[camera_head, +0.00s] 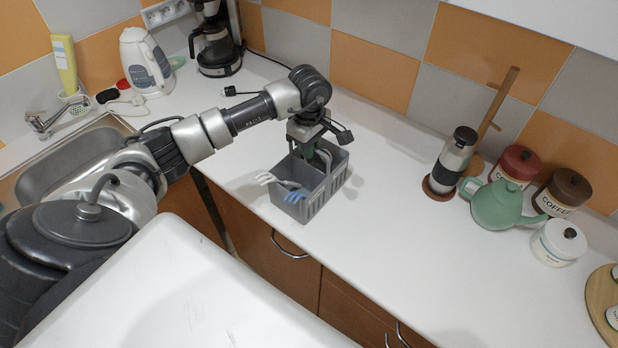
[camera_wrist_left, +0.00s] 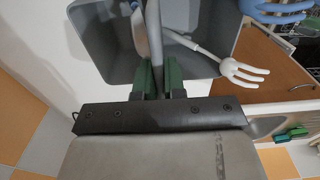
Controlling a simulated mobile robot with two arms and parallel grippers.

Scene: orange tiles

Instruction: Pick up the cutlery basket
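The grey cutlery basket (camera_head: 318,200) stands on the white counter near its front edge, with white and blue cutlery (camera_head: 296,197) sticking out at its near left side. My left gripper (camera_head: 307,150) reaches down into it from above. In the left wrist view, its two green fingers (camera_wrist_left: 159,80) are close together on either side of the basket's thin grey middle part (camera_wrist_left: 156,35) and appear shut on it. The fingertips are partly hidden in the head view. My right gripper is not in view.
A coffee maker (camera_head: 215,45), kettle (camera_head: 146,62) and sink (camera_head: 65,165) are at the left. The counter right of the basket is clear.

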